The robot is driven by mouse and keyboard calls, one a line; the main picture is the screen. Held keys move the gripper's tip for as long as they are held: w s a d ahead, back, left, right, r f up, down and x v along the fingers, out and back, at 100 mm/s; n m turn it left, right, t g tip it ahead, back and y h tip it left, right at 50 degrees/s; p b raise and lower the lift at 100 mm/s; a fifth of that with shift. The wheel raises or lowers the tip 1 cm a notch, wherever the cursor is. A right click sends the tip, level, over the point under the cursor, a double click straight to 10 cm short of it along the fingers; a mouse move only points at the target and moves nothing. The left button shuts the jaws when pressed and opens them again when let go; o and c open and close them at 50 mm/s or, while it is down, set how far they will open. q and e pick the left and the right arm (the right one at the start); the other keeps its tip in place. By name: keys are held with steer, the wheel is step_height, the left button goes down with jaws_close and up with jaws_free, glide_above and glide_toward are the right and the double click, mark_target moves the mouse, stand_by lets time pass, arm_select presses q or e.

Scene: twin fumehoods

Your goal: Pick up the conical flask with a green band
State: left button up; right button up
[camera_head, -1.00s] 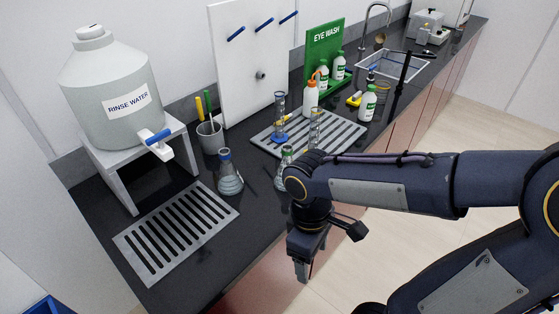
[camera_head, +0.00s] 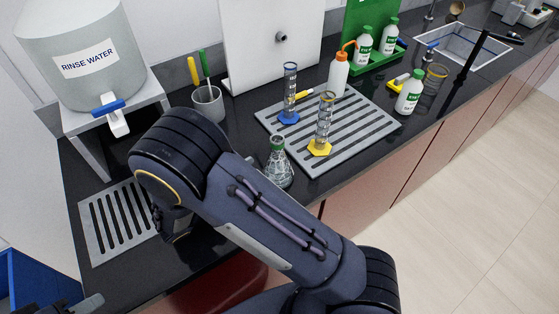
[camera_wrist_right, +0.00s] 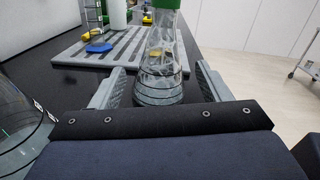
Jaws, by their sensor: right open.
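The conical flask with a green band (camera_head: 279,167) stands upright on the black bench, just in front of the grey slotted mat. In the right wrist view the flask (camera_wrist_right: 160,75) is between the two fingers of my right gripper (camera_wrist_right: 160,72), with a visible gap on each side. The gripper is open and holds nothing.
Another glass vessel (camera_wrist_right: 18,125) is close at the left in the wrist view. A blue-footed cylinder (camera_head: 289,95) and a yellow-footed cylinder (camera_head: 323,125) stand on the slotted mat (camera_head: 365,128). A pen cup (camera_head: 208,103) and the rinse water tank (camera_head: 80,55) are left.

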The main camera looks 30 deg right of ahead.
mark_target(269, 166)
steer(key=shift+d+r, duration=0.15)
steer(key=shift+d, duration=0.4)
steer(key=d, duration=0.2)
steer(key=d+p, duration=0.2)
steer(key=d, duration=0.1)
steer(key=shift+w+d+f, duration=0.2)
steer(key=shift+w+d, duration=0.05)
steer(key=shift+d, duration=0.1)
steer(key=c, duration=0.9)
steer(key=shift+c, duration=0.3)
steer(key=shift+r, duration=0.15)
